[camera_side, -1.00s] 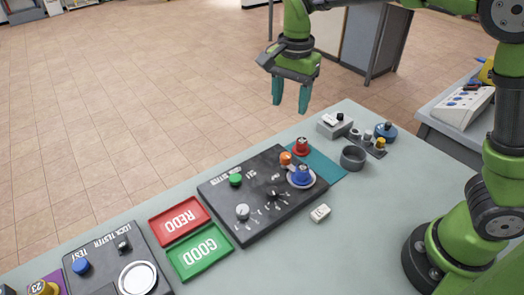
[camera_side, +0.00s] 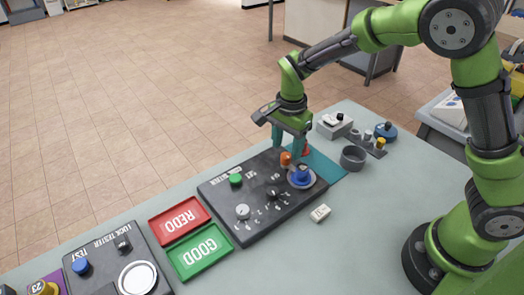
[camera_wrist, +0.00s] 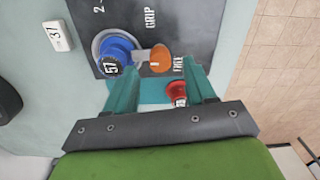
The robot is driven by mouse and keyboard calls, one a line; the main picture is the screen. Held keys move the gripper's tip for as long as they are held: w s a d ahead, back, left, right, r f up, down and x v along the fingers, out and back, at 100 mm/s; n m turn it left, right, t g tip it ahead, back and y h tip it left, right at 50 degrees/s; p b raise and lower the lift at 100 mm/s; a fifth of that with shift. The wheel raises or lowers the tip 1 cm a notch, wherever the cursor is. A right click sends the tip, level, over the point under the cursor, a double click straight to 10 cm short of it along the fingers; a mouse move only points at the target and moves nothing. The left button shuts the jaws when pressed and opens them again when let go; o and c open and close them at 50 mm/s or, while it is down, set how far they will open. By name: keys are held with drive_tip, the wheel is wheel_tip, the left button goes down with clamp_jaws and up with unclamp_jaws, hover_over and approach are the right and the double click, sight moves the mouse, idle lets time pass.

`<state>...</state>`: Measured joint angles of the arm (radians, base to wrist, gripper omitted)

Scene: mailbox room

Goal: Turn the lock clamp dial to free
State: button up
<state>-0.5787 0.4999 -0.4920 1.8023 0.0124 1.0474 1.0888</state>
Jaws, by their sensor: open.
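The clamp dial shows as an orange knob (camera_wrist: 161,58) between the GRIP and FREE labels in the wrist view. A pale arm runs from it to a blue lock piece (camera_wrist: 115,55) marked 57, seated in a round grey holder. In the side view the orange knob (camera_side: 285,159) stands on the black panel (camera_side: 225,191), next to the blue piece (camera_side: 301,173). My gripper (camera_side: 287,147) is open and pointing down, just above and behind the knob. In the wrist view the fingertips (camera_wrist: 164,71) lie either side of the knob's near edge; contact cannot be told.
A red piece (camera_wrist: 177,92) stands on the teal mat (camera_side: 325,164), close under my gripper. A green button (camera_side: 235,180), a black dial (camera_side: 272,193) and a pale knob (camera_side: 242,211) share the panel. Red and green trays (camera_side: 200,252) lie left. A white tag (camera_side: 320,213) lies in front.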

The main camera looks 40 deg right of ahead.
sight(289, 163)
drive_tip(key=shift+f, duration=1.3)
clamp_jaws()
